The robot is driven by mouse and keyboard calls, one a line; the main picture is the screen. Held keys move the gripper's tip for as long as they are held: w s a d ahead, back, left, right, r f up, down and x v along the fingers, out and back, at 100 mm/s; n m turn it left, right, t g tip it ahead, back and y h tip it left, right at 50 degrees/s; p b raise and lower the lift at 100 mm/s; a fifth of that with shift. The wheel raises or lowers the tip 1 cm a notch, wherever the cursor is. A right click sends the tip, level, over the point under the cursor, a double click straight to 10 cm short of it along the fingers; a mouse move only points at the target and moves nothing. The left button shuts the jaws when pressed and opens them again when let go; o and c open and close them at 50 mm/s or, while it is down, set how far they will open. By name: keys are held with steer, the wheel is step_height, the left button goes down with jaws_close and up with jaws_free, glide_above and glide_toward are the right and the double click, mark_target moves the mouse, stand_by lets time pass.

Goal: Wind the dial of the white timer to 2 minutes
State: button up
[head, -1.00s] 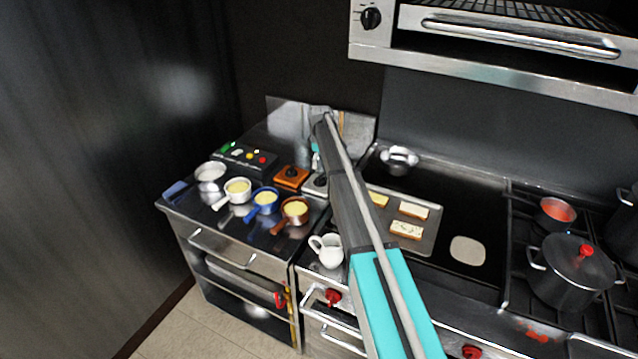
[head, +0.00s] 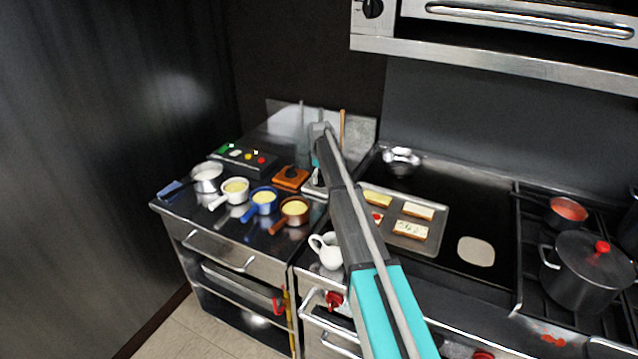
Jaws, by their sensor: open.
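The white timer (head: 311,189) stands on the counter, right of an orange timer (head: 291,178). My forearm covers its right part, so its dial setting cannot be read. My arm reaches over from the lower right and bends down at its far end. My gripper (head: 317,175) points down just above the white timer, mostly hidden behind the arm. It is open, with nothing seen in it. Whether its fingers touch the dial cannot be told.
Several small pans, one with a blue body (head: 262,201), stand left and front of the timers. A white jug (head: 328,252) is in front. A control box (head: 243,157) is behind. A tray of bread (head: 432,246) lies right of my arm.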

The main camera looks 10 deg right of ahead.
steer(key=shift+f, duration=0.35)
steer(key=c, duration=1.2)
steer(key=shift+a, duration=0.15)
